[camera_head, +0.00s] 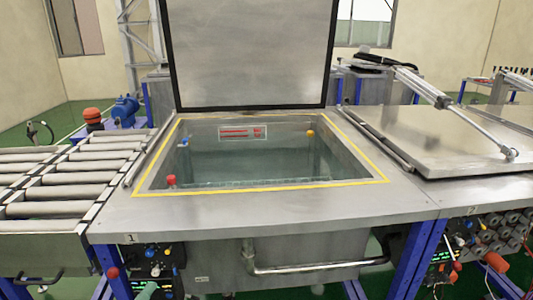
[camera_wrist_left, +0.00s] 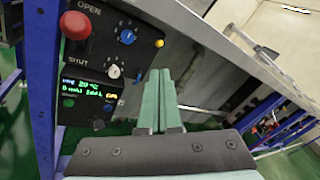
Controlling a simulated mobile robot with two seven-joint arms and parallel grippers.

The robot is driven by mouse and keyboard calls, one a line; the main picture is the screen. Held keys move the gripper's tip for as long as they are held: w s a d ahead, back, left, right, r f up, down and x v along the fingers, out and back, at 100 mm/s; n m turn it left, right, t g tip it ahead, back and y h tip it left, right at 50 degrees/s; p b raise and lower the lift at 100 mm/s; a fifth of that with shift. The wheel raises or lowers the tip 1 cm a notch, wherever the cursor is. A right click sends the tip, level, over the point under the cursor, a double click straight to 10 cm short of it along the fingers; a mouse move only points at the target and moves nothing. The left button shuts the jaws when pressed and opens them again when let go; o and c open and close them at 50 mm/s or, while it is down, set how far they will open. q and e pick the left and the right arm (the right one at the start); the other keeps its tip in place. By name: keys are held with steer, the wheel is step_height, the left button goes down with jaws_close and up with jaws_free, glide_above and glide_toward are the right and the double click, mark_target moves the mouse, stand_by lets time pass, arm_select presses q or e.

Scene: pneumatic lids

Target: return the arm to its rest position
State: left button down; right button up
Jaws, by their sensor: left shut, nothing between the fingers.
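My left gripper (camera_head: 147,291) shows at the bottom edge of the head view as a small green tip, low in front of the tank's control panel (camera_head: 153,262). In the left wrist view its two green fingers (camera_wrist_left: 160,74) lie together, shut, with nothing between them. They point past the right side of the panel (camera_wrist_left: 112,45), apart from its knobs as far as I can tell. The panel has a red button (camera_wrist_left: 75,25), a blue knob (camera_wrist_left: 127,37) and a lit green display. My right gripper is not in view.
A water tank (camera_head: 260,186) with a yellow rim stands open, its lid (camera_head: 247,50) upright behind it. A closed lid (camera_head: 455,135) with a cylinder (camera_head: 425,88) is at the right. Rollers (camera_head: 68,180) lie at the left. A rail (camera_head: 310,268) runs along the tank front.

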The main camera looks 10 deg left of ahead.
arm_select(q)
steer(key=s+d+f+n+g+p, duration=0.2)
steer(key=s+d+f+n+g, duration=0.2)
steer(key=n, duration=1)
steer(key=s+d+f+n+g+p, duration=0.3)
steer(key=s+d+f+n, duration=0.6)
steer(key=s+n, duration=0.5)
steer(key=d+g, duration=0.1)
steer(key=d, duration=0.1)
steer(key=shift+s+d+n+g+p, duration=0.2)
steer(key=shift+d+n+g+p, duration=0.1)
steer(key=shift+d, duration=0.1)
steer(key=shift+a, duration=0.1)
